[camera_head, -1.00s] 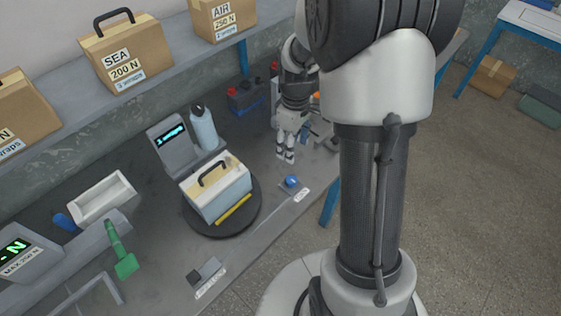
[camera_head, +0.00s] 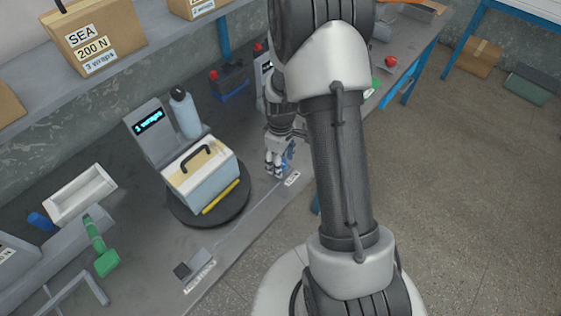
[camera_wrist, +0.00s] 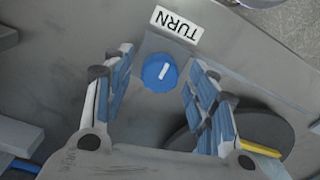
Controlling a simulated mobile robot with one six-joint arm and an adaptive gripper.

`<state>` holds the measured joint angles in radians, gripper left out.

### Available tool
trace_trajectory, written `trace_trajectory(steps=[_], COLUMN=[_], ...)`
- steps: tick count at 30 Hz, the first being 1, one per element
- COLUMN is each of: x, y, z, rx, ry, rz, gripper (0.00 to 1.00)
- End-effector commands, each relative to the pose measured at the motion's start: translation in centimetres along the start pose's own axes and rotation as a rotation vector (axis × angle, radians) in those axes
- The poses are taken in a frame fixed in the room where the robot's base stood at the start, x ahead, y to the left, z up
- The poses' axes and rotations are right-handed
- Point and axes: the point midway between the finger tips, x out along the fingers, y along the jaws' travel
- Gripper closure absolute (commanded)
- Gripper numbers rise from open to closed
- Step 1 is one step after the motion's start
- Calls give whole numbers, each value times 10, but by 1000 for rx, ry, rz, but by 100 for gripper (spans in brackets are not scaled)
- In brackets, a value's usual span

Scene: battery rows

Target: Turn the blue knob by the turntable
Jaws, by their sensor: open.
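The blue knob (camera_wrist: 160,73) with a white pointer line sits on a small grey plate in the wrist view, beside a white TURN label (camera_wrist: 176,24). My gripper (camera_wrist: 156,88) is open, with its two fingers on either side of the knob and apart from it. In the head view my gripper (camera_head: 277,166) is low over the bench to the right of the turntable, and it mostly hides the knob. The round dark turntable (camera_head: 180,213) carries a pale box (camera_head: 209,190) with a black handle and a yellow strip. The turntable's edge also shows in the wrist view (camera_wrist: 281,118).
A grey display unit (camera_head: 145,147) and a bottle (camera_head: 185,115) stand behind the turntable. A green-handled tool (camera_head: 105,262) and a white tray (camera_head: 80,196) are at left. Cardboard boxes stand on the shelf above. Bench space in front of the turntable is mostly clear.

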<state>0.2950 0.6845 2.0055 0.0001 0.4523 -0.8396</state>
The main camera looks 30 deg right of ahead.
Motion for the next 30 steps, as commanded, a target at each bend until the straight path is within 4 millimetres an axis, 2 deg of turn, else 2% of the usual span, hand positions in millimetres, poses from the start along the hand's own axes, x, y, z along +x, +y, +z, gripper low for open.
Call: trace_trajectory(steps=[8,27,30], x=[1,1,1], y=[0,0,0], z=[0,0,0], rx=[0,0,1], ry=[1,1,1], rz=[1,1,1], gripper=[47,89,92])
